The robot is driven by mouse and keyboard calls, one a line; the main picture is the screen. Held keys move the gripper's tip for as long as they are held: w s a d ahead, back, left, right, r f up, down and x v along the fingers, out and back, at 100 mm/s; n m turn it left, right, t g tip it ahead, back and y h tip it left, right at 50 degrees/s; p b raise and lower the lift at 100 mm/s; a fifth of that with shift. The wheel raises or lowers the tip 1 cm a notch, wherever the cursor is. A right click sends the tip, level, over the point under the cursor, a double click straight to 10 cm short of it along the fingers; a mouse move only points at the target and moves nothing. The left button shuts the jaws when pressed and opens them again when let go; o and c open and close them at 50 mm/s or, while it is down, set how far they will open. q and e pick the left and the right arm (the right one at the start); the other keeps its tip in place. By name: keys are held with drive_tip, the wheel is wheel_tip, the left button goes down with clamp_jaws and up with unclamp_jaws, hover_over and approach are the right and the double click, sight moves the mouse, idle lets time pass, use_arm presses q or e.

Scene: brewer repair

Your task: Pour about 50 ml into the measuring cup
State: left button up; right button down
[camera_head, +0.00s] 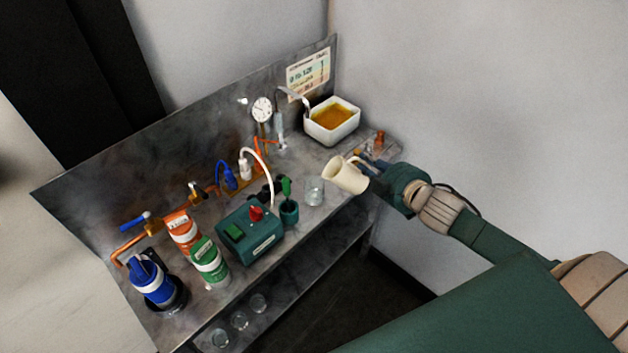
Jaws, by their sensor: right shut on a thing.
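A cream jug (343,176) is in my right gripper (367,180), held by its handle side. The jug is tilted, with its mouth toward the left. A small clear glass cup (314,191), which looks like the measuring cup, stands on the metal bench just left of and below the jug's mouth. I cannot make out any liquid stream or the level in the cup. My right arm comes in from the lower right. My left gripper is out of view.
A white basin (332,121) of amber liquid sits at the back right. Several glasses (239,320) stand on the lower shelf.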

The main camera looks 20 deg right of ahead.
sight(355, 175)
drive_tip(key=shift+w+a+r, duration=0.1)
drive_tip(key=shift+a+r, duration=0.05)
drive_tip(key=shift+r, duration=0.3)
drive_tip(key=shift+w+a+r+n+g+h+p, duration=0.2)
drive_tip(key=shift+a+r+n+g+h+p, duration=0.35)
drive_tip(key=shift+p, duration=0.6)
drive_tip(key=shift+w+a+r, duration=0.1)
drive_tip(key=shift+a+r, duration=0.05)
drive_tip(key=shift+r, duration=0.15)
drive_tip(key=shift+w+a+r+n+g+h+p, duration=0.25)
drive_tip(key=shift+a+r+n+h+p, duration=0.1)
drive_tip(key=shift+a+r+n+p, duration=0.3)
idle(2.2)
